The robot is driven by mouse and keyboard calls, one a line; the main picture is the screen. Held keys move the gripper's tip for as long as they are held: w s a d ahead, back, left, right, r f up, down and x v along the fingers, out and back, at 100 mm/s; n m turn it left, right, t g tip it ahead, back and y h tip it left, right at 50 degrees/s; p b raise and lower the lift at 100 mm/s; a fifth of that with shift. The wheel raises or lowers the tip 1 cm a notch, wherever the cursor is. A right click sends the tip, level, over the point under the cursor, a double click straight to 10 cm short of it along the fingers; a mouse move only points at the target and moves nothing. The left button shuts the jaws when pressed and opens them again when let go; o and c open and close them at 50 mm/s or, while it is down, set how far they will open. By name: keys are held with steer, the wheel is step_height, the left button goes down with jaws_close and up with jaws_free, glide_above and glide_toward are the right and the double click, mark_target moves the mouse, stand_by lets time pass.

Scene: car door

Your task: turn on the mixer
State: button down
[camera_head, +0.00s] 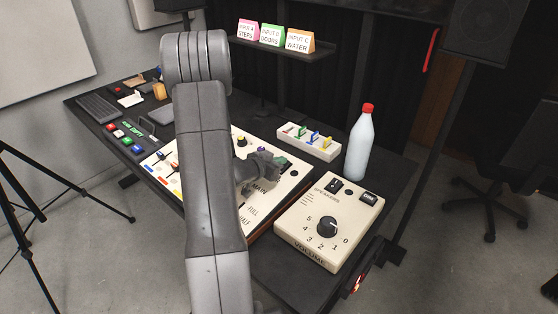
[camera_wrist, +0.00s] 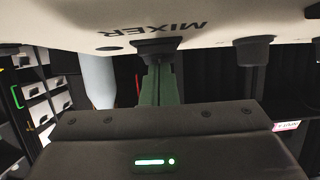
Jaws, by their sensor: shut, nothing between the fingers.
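The mixer (camera_head: 262,212) is a cream panel with coloured controls and the labels MAIN, FULL and HALF in the head view. My arm covers much of it. My gripper (camera_head: 280,165) is low over its right part. In the wrist view the mixer's cream face (camera_wrist: 230,22) fills the top, with the word MIXER upside down. The control's setting is hidden.
A cream speaker box (camera_head: 312,240) with a VOLUME knob stands right of the mixer. A pale bottle (camera_head: 360,148) with a red cap and a white box of coloured sliders (camera_head: 322,150) stand behind. Three signs (camera_head: 272,36) sit on a shelf. Buttons and a keyboard (camera_head: 98,106) lie left.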

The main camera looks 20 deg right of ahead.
steer(key=shift+d+r+p, duration=0.1)
steer(key=shift+r+p, duration=0.15)
steer(key=shift+p, duration=0.3)
steer(key=shift+f, duration=0.35)
steer(key=shift+w, duration=0.1)
steer(key=shift+w+d+r+p, duration=0.3)
steer(key=shift+d+r+p, duration=0.1)
steer(key=shift+d, duration=0.25)
